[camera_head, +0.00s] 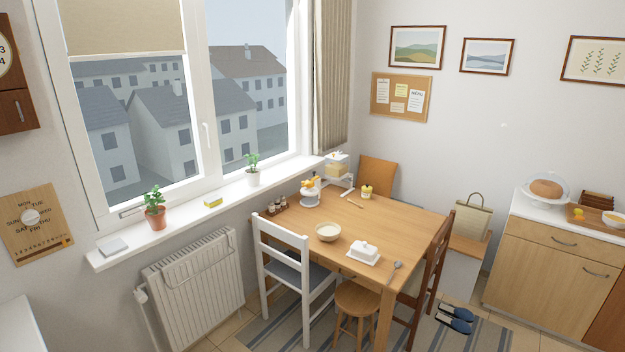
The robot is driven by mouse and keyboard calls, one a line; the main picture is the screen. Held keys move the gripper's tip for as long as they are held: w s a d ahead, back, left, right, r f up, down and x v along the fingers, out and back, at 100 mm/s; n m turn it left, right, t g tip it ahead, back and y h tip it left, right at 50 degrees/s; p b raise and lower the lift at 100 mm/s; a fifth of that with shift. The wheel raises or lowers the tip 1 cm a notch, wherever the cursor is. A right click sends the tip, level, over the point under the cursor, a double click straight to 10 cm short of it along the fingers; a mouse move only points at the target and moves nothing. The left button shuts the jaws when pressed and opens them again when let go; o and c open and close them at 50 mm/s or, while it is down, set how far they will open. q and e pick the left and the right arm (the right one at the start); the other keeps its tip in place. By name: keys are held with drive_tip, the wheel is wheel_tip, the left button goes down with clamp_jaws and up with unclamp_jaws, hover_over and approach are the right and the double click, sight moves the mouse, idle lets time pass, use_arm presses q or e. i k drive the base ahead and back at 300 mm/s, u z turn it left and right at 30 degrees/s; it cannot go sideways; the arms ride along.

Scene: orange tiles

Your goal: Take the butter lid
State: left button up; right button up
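A white butter dish sits near the front edge of the wooden table, right of the bowl. Its white butter lid (365,248) with a small knob rests on a flat white base (361,260). The lid appears closed over the base, so any butter is hidden. Neither of my grippers shows in the head view.
On the wooden table (390,222) stand a bowl (328,232), a spoon (395,271), a spice rack (275,206) and a yellow-and-white item (367,192). A white chair (295,265), a stool (358,299) and a brown chair (434,262) stand around it. Slippers (455,319) lie on the floor.

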sight(362, 250)
drive_tip(key=i, duration=3.1)
drive_tip(key=z, duration=0.85)
